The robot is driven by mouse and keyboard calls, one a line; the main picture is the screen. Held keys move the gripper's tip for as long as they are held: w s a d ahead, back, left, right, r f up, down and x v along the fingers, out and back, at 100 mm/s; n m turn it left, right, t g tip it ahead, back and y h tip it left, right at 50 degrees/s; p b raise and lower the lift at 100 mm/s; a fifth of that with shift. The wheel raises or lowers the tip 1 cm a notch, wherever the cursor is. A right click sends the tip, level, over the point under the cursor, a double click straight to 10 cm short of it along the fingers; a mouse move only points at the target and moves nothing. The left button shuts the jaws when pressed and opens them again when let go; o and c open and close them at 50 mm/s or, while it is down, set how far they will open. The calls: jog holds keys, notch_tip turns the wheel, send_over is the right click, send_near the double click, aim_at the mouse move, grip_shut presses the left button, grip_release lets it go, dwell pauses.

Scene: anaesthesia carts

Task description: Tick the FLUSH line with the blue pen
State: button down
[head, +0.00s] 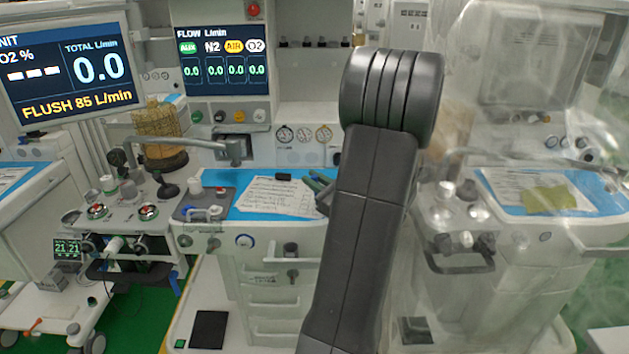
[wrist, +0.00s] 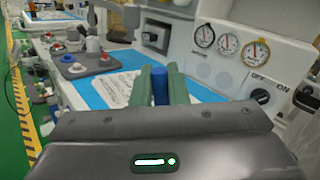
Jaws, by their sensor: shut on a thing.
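The white checklist sheet (head: 272,197) lies on the blue top of the middle cart. It also shows in the wrist view (wrist: 115,92), left of my fingers. Its printed lines are too small to read, so I cannot pick out the FLUSH line. My gripper (wrist: 160,88) has green fingers and is shut on the blue pen (wrist: 160,84), which stands between them. In the head view my gripper (head: 319,184) is at the sheet's right edge, partly hidden by my dark arm. The pen's tip is hidden, so I cannot tell whether it touches the paper.
A small black object (head: 283,177) lies at the sheet's back edge. Knobs and a red-topped fitting (head: 221,192) stand to its left. Gauges (head: 304,134) line the panel behind. The left screen (head: 75,65) reads FLUSH 85 L/min. Another cart with a sheet (head: 520,183) stands right, behind clear plastic.

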jog(key=shift+r+p, duration=2.4)
jog(key=shift+r, duration=1.05)
